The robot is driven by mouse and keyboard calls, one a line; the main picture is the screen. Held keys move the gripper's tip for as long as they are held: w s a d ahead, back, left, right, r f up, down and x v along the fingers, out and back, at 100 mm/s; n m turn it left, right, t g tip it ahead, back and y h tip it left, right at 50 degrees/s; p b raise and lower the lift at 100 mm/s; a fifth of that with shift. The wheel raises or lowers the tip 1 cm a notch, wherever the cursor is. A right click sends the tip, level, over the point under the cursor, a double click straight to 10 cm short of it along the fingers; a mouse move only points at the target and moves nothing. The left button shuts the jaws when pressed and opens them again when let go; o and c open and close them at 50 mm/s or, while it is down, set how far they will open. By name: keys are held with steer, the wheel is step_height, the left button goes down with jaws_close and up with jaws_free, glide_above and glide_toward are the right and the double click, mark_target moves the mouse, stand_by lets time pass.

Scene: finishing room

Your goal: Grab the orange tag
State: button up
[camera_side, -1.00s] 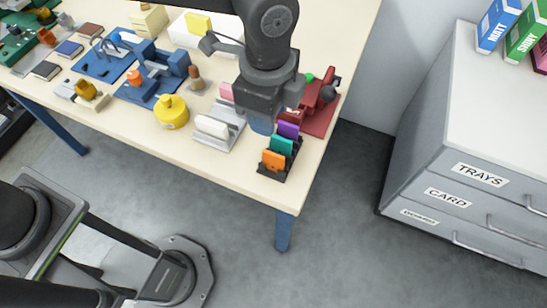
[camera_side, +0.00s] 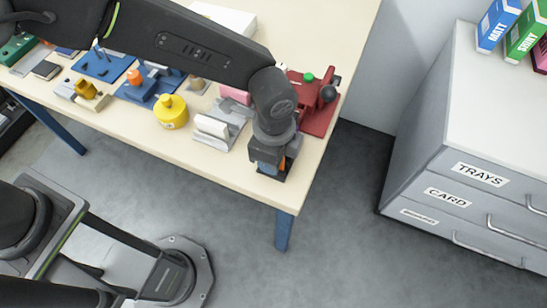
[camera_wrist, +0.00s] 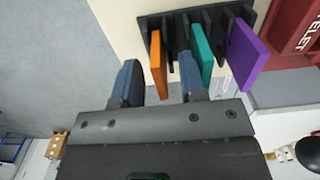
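The orange tag (camera_wrist: 158,62) stands upright in the black slotted rack (camera_wrist: 222,15), at its left end in the wrist view. My gripper (camera_wrist: 160,70) is open, with one blue finger on each side of the orange tag and a visible gap to it on both sides. The teal tag (camera_wrist: 201,52) stands in the rack just right of the right finger. The purple tag (camera_wrist: 248,56) stands further right. In the side view my gripper (camera_side: 267,170) is over the rack and hides most of it and the tags.
A red device (camera_side: 318,115) stands behind the rack. A grey stand with a white block (camera_side: 211,126) is left of my gripper, and a yellow container (camera_side: 171,111) is further left. The table's front and right edges are close to the rack.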

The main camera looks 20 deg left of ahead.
steer(key=shift+f, duration=0.2)
jaws_close()
steer(key=shift+r, duration=0.1)
stand_by(0.4)
